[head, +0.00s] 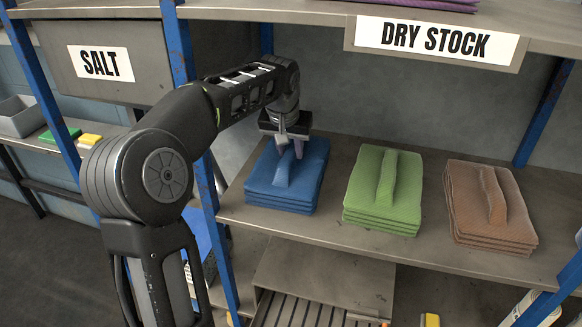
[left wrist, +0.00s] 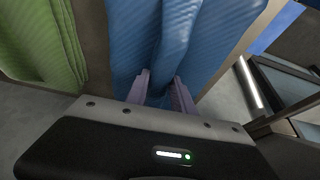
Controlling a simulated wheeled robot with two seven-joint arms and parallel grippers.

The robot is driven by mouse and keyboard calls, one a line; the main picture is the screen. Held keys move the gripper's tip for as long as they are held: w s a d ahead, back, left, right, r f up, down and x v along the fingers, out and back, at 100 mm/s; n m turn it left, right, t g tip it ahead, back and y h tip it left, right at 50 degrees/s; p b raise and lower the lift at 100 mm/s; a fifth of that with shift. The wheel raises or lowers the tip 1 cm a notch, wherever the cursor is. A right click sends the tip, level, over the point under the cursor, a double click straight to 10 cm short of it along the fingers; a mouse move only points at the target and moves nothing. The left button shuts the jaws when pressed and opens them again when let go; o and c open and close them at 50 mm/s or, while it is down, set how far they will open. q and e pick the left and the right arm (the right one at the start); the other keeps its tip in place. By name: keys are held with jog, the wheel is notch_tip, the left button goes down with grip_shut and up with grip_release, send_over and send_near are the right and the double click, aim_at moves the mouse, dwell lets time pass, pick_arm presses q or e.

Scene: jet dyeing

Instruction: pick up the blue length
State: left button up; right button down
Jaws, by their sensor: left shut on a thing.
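The blue length (head: 288,180) is a folded stack of blue cloth with a raised ridge on top, on the left part of the shelf under the dry stock sign. My left gripper (head: 291,147) comes down on it from above, at the far end of the ridge. In the left wrist view the two fingers of the left gripper (left wrist: 160,92) are shut on the ridge of the blue length (left wrist: 178,40), one on each side. The stack appears to rest on the shelf. My right gripper is not in view.
A green length (head: 383,190) and a brown length (head: 490,204) lie to the right on the same shelf (head: 330,233). Blue uprights (head: 212,215) stand at the shelf's ends. An upper shelf with the dry stock sign (head: 436,39) hangs above.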

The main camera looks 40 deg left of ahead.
pick_arm(q)
grip_shut()
dwell(0.8)
